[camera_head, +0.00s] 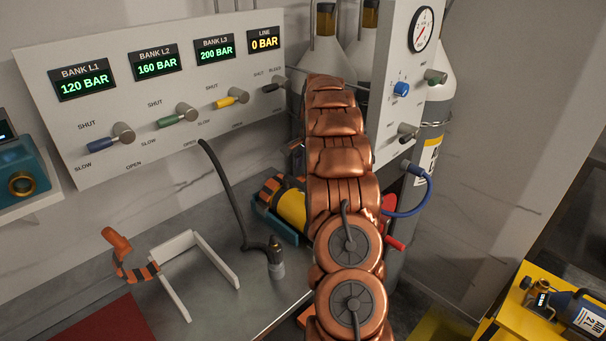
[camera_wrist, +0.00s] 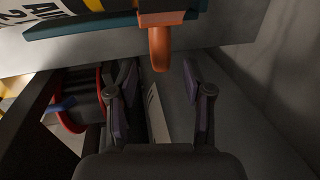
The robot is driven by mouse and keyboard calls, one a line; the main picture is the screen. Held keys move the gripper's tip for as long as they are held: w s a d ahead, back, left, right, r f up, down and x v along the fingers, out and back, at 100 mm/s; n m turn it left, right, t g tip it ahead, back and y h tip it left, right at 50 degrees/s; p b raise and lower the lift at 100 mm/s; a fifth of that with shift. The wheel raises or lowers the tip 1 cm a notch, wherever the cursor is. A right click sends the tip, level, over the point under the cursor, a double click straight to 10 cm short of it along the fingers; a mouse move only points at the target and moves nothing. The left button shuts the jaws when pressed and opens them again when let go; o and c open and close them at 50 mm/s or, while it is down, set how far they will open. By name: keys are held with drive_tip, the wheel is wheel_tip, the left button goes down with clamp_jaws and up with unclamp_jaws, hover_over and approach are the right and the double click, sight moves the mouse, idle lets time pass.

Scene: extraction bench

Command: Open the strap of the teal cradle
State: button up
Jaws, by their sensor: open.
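The teal cradle (camera_head: 277,227) sits on the bench, partly hidden behind my copper arm. A yellow cylinder (camera_head: 292,208) lies in it, with an orange and black band at its left end. In the wrist view the cradle (camera_wrist: 95,26) crosses the top, with the labelled cylinder (camera_wrist: 75,5) above it. An orange strap tab (camera_wrist: 160,48) hangs down from the cradle's edge. My gripper (camera_wrist: 160,82) is open and empty, its two fingers either side of the tab's lower end. I cannot tell whether they touch it. The head view hides my gripper behind the arm.
A white frame (camera_head: 172,282) with a loose orange strap (camera_head: 120,250) stands at the left of the bench. A black hose (camera_head: 229,190) ends near the cradle. A valve panel (camera_head: 145,95) stands behind; gas cylinders (camera_head: 428,140) stand right. A yellow cart (camera_head: 520,320) is at lower right.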

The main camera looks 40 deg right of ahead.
sight(303, 176)
drive_tip(key=shift+w+f+p, duration=0.2)
drive_tip(key=shift+f, duration=0.7)
drive_tip(key=shift+w+f+p, duration=0.15)
drive_tip(key=shift+w+f, duration=0.05)
drive_tip(key=shift+f, duration=0.65)
drive_tip(key=shift+c, duration=0.3)
clamp_jaws()
